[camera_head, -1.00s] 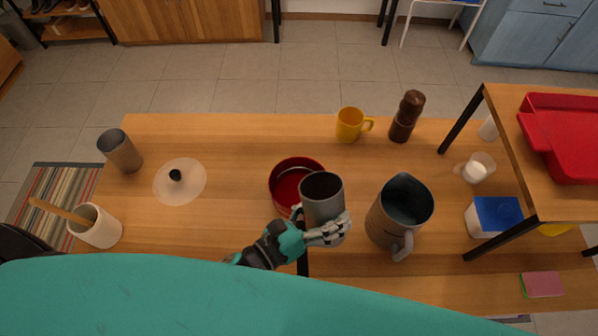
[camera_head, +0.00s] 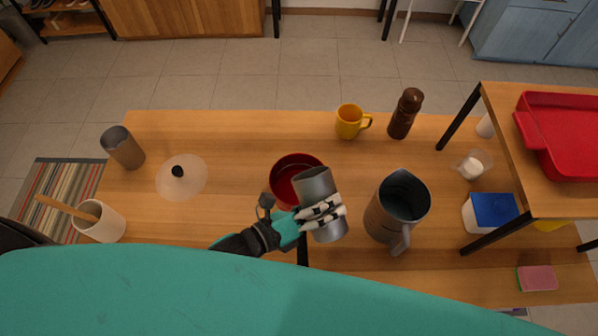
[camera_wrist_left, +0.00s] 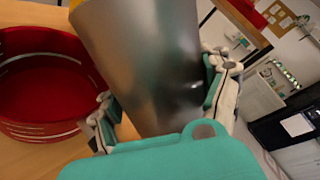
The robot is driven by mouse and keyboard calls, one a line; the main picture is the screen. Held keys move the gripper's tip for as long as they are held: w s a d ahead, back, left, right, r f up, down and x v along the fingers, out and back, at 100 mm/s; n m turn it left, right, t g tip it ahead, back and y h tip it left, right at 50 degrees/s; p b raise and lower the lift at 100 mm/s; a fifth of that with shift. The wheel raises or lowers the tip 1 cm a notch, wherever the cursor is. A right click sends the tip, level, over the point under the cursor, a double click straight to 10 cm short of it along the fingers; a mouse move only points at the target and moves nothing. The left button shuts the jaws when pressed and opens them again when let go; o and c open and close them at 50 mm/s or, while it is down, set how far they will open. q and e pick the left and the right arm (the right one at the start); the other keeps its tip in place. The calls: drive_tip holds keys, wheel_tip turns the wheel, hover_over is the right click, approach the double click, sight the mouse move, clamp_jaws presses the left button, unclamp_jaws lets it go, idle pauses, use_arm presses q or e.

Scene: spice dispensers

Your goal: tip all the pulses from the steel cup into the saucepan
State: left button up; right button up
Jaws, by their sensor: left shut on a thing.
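The steel cup (camera_head: 316,185) is a plain grey cylinder, tilted with its upper end toward the back and over the right edge of the saucepan. My left gripper (camera_head: 323,212) is shut around its side. The wrist view shows the fingers on both sides of the cup (camera_wrist_left: 150,55). The saucepan (camera_head: 284,178) is red, with a dark handle toward the front. It stands on the table left of the cup, and in the wrist view the saucepan (camera_wrist_left: 45,128) shows a bare red inner wall. The cup's contents and any pulses are not visible. My right gripper is not in view.
A large grey jug (camera_head: 386,222) stands close right of the cup. A yellow mug (camera_head: 347,122) and a brown grinder (camera_head: 404,114) stand behind. A glass lid (camera_head: 190,183), another grey cup (camera_head: 126,151) and a white utensil pot (camera_head: 103,227) are at left.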

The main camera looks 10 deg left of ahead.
sight(314, 181)
use_arm(q)
drive_tip(key=shift+f+n+g, duration=0.15)
drive_tip(key=shift+n+g, duration=0.25)
drive_tip(key=shift+n, duration=0.5)
drive_tip(key=shift+b, duration=0.4)
drive_tip(key=shift+f+n+g+b, duration=0.15)
drive_tip(key=shift+n+g+b, duration=0.2)
drive_tip(key=shift+n, duration=0.35)
drive_tip(key=shift+w+a+r, duration=0.15)
drive_tip(key=shift+w+r, duration=0.05)
drive_tip(key=shift+w+a+r+n+h+p, duration=0.45)
drive_tip(key=shift+w+n+p, duration=0.15)
drive_tip(key=shift+n, duration=0.1)
drive_tip(key=shift+w+a+r+n+g+p, duration=0.2)
drive_tip(key=shift+r+n+g+p, duration=0.25)
drive_tip(key=shift+r+n, duration=0.15)
idle(0.3)
drive_tip(key=shift+w+a+r+n+h, duration=0.15)
drive_tip(key=shift+w+r+n+h, duration=0.1)
drive_tip(key=shift+r+n, duration=0.35)
idle(0.6)
drive_tip(key=shift+w+a+r+n+g, duration=0.25)
drive_tip(key=shift+w+r+n+g, duration=0.15)
drive_tip(key=shift+n, duration=0.4)
idle(0.4)
